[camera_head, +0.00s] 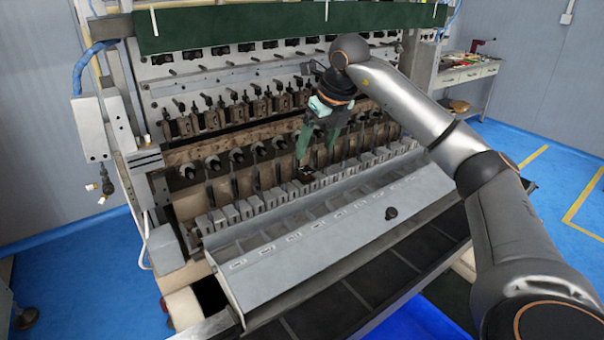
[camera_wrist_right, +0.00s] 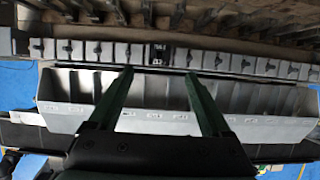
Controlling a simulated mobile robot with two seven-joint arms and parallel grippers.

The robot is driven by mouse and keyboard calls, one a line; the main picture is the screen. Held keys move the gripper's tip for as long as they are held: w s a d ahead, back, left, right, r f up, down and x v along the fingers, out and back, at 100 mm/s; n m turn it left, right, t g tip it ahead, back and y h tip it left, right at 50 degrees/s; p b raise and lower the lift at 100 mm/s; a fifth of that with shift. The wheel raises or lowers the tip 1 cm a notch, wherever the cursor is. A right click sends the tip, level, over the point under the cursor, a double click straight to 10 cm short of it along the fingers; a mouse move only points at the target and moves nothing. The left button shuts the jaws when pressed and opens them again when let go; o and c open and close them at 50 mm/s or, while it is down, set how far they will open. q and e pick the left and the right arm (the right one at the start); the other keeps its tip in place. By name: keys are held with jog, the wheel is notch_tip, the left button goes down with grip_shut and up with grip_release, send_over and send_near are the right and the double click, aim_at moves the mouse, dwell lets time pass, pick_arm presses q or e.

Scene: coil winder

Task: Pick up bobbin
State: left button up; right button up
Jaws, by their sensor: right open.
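My right gripper (camera_head: 305,155) reaches in from the right over the coil winder, its green fingers pointing down toward the row of grey blocks. In the right wrist view its two fingers (camera_wrist_right: 159,73) are spread apart with nothing between them. A small dark piece (camera_head: 306,174) sits in the grey row just below the fingertips; in the wrist view a dark gap-like spot (camera_wrist_right: 155,54) shows there, beyond the fingertips. I cannot tell for sure whether it is the bobbin. My left gripper is not in view.
The grey row of blocks (camera_head: 240,212) runs along the coil winder, behind a sloped grey tray (camera_head: 290,262) with compartments. Spindles (camera_head: 237,157) line the machine behind the fingers. Blue floor (camera_head: 560,185) is open at right.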

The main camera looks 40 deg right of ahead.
aim_at(303, 172)
jog(key=shift+p+x, duration=0.4)
jog(key=shift+x, duration=4)
jog(key=shift+w, duration=0.1)
grip_shut()
jog(key=shift+r, duration=0.1)
jog(key=shift+r, duration=0.55)
jog(key=s+d+r+b, duration=0.1)
jog(key=s+d+r, duration=0.5)
jog(key=s+r, duration=0.5)
jog(key=shift+s+d+r+b, duration=0.2)
jog(key=shift+s+r+b, duration=0.2)
jog(key=shift+s, duration=0.35)
